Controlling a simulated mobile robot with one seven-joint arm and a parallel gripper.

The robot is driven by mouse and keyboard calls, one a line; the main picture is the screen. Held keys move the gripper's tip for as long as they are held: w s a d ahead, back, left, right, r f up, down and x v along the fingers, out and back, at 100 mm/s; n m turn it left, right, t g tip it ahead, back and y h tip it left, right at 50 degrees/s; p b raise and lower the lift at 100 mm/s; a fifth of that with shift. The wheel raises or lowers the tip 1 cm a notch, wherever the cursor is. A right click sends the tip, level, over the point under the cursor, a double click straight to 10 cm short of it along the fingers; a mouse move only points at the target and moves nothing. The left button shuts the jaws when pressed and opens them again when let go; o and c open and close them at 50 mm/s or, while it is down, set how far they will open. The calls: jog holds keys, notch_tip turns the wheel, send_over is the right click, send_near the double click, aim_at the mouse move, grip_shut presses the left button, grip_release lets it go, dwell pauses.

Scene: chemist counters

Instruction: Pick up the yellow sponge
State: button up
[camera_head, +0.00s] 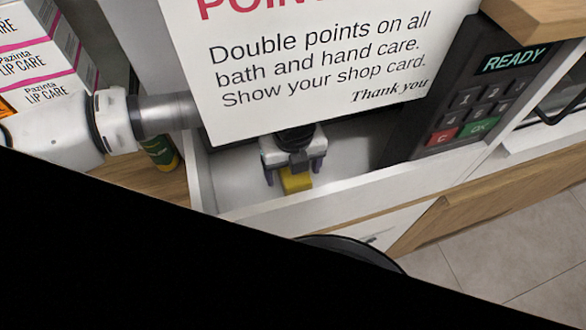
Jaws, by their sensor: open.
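The yellow sponge (296,181) lies on the white floor of a shallow open compartment (233,184) with a low white front wall. Only part of the sponge shows; my gripper covers its back part from this view. My gripper (292,173) points down over the sponge with its fingers apart, one at the left of the sponge and one at its upper right. I cannot tell whether the fingers touch it. A white sign hides the upper part of my gripper and part of my arm.
The white sign (320,75) stands close above the compartment. A card terminal (470,100) is at the right. Lip care boxes (40,60) and a green and yellow container (160,153) are at the left. A large black area covers the lower left of the view.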

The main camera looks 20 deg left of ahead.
jog(key=shift+c, duration=0.2)
jog(key=c, duration=1.1)
jog(key=shift+r, duration=0.15)
